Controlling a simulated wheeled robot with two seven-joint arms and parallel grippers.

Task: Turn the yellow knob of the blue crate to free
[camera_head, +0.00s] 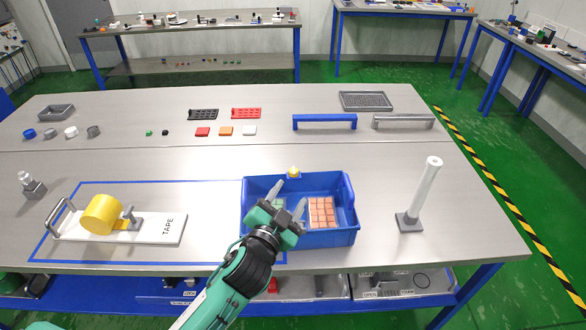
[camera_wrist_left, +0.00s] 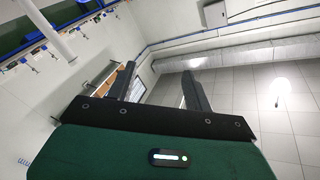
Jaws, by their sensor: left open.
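The blue crate (camera_head: 333,237) stands on the table's front right part. It holds orange blocks (camera_head: 321,212) on the right and something greenish on the left, partly hidden by my gripper. The small yellow knob (camera_head: 294,172) sits at the middle of the crate's far rim. My left gripper (camera_head: 289,195) is over the crate, in front of the knob, with its two fingers spread and nothing between them. The fingers look apart from the knob, though the depth is hard to judge. The left wrist view shows the open fingers (camera_wrist_left: 163,88) against wall and ceiling. My right gripper is not in view.
A white tape board (camera_head: 165,230) with a yellow roll (camera_head: 102,214) lies left of the crate, inside a blue outline. A white post (camera_head: 425,187) stands on a grey base to the right. The table between is mostly clear.

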